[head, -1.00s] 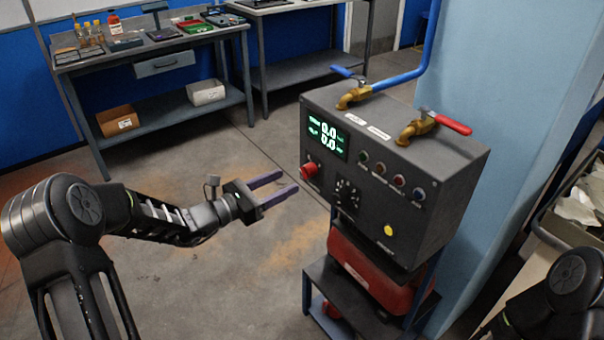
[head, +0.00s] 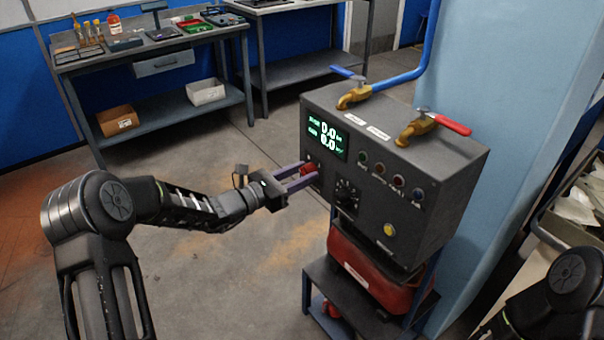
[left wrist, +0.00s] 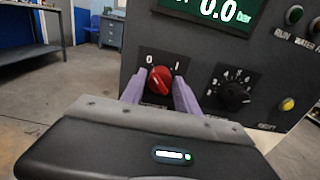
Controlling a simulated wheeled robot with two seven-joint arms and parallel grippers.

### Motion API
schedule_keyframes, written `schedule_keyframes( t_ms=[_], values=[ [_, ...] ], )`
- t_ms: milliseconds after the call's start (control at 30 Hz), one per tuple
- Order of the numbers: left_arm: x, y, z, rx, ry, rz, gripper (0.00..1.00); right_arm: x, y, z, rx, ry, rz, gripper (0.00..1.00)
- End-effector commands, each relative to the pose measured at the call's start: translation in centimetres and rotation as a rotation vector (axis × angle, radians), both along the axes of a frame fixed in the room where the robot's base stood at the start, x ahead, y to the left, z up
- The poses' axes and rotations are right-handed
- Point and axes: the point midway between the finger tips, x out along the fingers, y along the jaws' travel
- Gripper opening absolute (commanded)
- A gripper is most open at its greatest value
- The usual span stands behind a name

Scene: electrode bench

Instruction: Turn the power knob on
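The red power knob (left wrist: 160,80) sits on the front of the dark control box, under the display, between a "0" mark on its left and a "1" mark on its right. It also shows in the head view (head: 307,169). I cannot tell exactly which mark it points to. My left gripper (head: 306,172) is open, its two purple fingers straddling the knob at the panel. In the left wrist view the fingers (left wrist: 160,92) lie on either side of it; firm contact is not clear. My right gripper is out of view; only part of that arm shows at lower right.
The control box (head: 440,200) also carries a lit display (head: 327,134), a black selector dial (head: 346,194), several small buttons and a yellow one (head: 389,230). Two valves with blue (head: 347,72) and red (head: 452,123) handles stand on top. The floor left of the box is clear.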

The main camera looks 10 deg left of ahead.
Motion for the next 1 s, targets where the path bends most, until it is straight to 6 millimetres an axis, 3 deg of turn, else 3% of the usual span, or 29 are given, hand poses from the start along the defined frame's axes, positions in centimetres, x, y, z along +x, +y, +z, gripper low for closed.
schedule_keyframes(
  t_ms=[433, 767, 1000],
  values=[
    [0.0, 0.0, 0.0, 0.0, 0.0, 0.0, 0.0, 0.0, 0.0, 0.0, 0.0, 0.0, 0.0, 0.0],
    [0.0, 0.0, -0.1, 0.007, -0.006, 0.0, 0.0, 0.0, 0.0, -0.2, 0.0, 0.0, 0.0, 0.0],
    [0.0, 0.0, -0.3, 0.056, -0.049, 0.0, 0.0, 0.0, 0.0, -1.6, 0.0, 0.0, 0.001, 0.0]
  ],
)
